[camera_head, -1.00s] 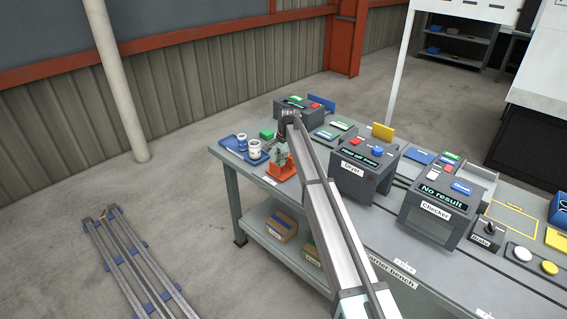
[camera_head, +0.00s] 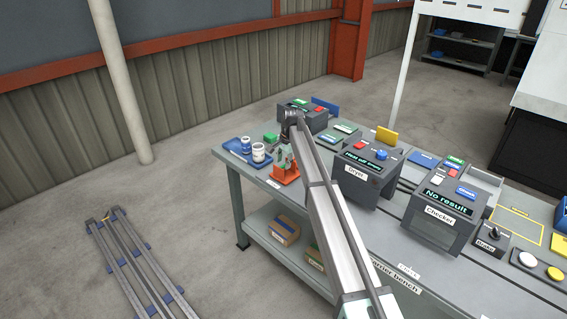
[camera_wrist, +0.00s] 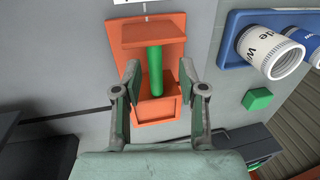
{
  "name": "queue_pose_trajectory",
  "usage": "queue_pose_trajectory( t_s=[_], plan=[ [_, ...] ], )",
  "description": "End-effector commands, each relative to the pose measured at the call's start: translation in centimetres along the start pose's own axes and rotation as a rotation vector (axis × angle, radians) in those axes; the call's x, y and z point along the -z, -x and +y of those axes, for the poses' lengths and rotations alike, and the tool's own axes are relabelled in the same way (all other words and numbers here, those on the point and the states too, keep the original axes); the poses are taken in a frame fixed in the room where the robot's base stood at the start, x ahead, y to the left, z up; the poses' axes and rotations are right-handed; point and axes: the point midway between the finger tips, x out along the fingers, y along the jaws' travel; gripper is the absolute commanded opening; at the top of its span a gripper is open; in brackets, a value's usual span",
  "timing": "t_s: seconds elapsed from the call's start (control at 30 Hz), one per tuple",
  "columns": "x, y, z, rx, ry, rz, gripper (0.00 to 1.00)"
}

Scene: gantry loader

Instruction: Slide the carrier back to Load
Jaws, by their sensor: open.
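The orange carrier (camera_head: 287,177) with an upright green handle stands near the left end of the grey bench. It also shows in the wrist view (camera_wrist: 173,35), where the green handle (camera_wrist: 157,72) is between my fingers in the picture. My gripper (camera_head: 285,156) is over the carrier in the head view. In the wrist view my gripper (camera_wrist: 162,82) is open, with a finger on either side of the handle and gaps showing. I cannot tell how deep the handle sits between them. A small white label (camera_head: 273,184) lies in front of the carrier, too small to read.
The dryer (camera_head: 366,180) and the checker (camera_head: 436,230) stand farther right along the bench, with a brake lever (camera_head: 494,233) beyond.

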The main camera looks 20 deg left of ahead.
Motion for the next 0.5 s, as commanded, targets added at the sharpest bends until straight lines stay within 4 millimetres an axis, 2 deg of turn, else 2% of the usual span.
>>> queue_pose_trajectory(
  t_s=[0.5],
  plan=[
    [0.0, 9.0, -0.1, 0.002, 0.000, 0.001, 0.41]
  ],
)
